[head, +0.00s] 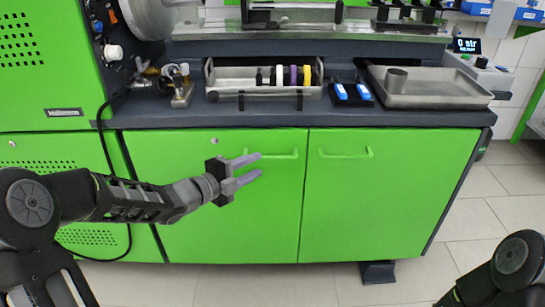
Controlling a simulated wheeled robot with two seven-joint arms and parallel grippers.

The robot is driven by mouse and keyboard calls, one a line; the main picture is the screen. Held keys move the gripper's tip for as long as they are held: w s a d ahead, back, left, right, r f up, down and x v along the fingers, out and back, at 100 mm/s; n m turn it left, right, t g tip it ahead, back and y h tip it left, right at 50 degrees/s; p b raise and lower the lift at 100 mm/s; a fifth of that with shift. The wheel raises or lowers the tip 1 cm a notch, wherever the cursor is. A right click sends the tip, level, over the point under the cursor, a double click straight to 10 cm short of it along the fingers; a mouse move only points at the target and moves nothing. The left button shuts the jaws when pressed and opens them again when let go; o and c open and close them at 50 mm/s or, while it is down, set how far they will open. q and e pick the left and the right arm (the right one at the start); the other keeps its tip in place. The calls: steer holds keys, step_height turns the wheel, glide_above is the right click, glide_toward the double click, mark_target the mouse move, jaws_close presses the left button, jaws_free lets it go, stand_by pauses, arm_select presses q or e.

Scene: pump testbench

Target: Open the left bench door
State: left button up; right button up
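The left bench door (255,215) is a green panel below the dark worktop and looks closed, flush with the door beside it. Its green bar handle (280,154) sits near the top right of the door. My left gripper (259,165) is in front of this door, its two grey fingers apart and pointing right toward the handle. The fingers are empty, and they overlap the handle's left end in the picture; I cannot tell whether they touch it. My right arm shows at the lower right corner, but its gripper is out of view.
The right bench door (385,205) with its own handle (345,154) is also closed. On the worktop (400,118) stand a tray of rings (265,94), blue-and-white items (352,92) and a metal tray (440,90). A black cable hangs at the left. The tiled floor in front is clear.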

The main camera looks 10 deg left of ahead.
mark_target(273, 158)
arm_select(q)
steer(key=shift+w, duration=0.1)
steer(key=b+x, duration=0.1)
steer(key=x, duration=0.6)
steer(key=shift+w+d, duration=0.2)
steer(key=shift+w, duration=0.1)
jaws_close()
steer(key=shift+f, duration=0.1)
stand_by(1.1)
